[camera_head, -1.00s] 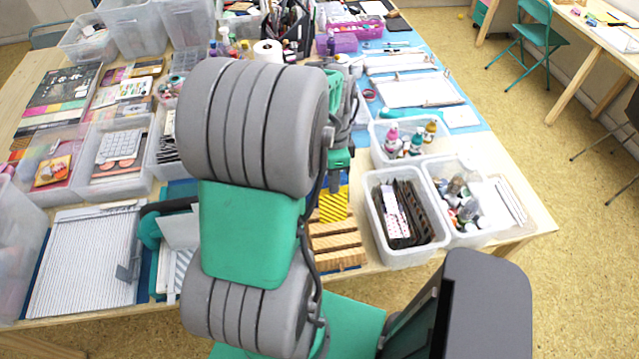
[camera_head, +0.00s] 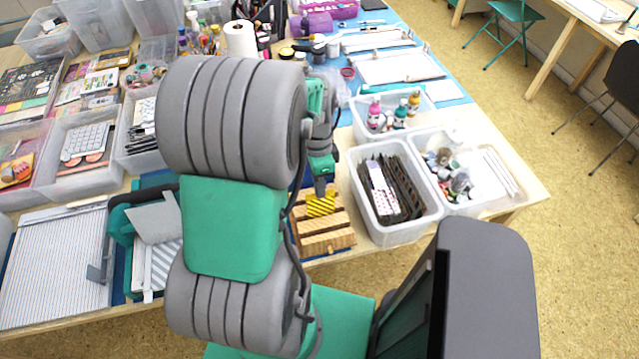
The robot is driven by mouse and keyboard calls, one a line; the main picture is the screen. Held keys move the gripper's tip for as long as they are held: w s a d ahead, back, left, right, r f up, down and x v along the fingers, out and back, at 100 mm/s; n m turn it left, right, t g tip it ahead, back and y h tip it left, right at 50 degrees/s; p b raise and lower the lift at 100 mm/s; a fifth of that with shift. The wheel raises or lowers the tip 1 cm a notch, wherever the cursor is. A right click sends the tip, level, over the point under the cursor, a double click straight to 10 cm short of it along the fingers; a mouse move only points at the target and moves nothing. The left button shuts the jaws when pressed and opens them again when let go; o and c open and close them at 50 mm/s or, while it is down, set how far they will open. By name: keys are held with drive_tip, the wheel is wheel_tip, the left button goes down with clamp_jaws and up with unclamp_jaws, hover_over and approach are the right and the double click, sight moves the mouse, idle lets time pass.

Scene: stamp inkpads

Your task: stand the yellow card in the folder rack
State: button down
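The yellow card (camera_head: 321,205) has dark diagonal stripes and shows above the far part of the wooden slatted rack (camera_head: 325,240). Its lower edge meets the slats in the picture; how deep it sits in a slot is not clear. My gripper (camera_head: 321,187) points down directly over the card, its dark fingers at the card's top edge. The fingers overlap in this view, so their gap and any hold on the card cannot be made out. My arm hides the area left of the rack.
A clear bin of dark folders (camera_head: 428,222) stands close right of the rack, with a bin of small jars (camera_head: 440,150) beyond. A teal-handled holder with grey and striped sheets (camera_head: 120,238) is left of my arm. The table's front edge is just before the rack.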

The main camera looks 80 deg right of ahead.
drive_tip(key=c, duration=2.1)
unclamp_jaws()
drive_tip(key=shift+f, duration=0.1)
drive_tip(key=shift+c, duration=0.2)
drive_tip(key=o, duration=0.5)
drive_tip(key=r+p, duration=0.2)
drive_tip(key=r, duration=0.1)
drive_tip(key=r+p, duration=0.1)
drive_tip(key=r, duration=0.1)
drive_tip(key=shift+w+d, duration=0.15)
drive_tip(key=shift+d, duration=0.15)
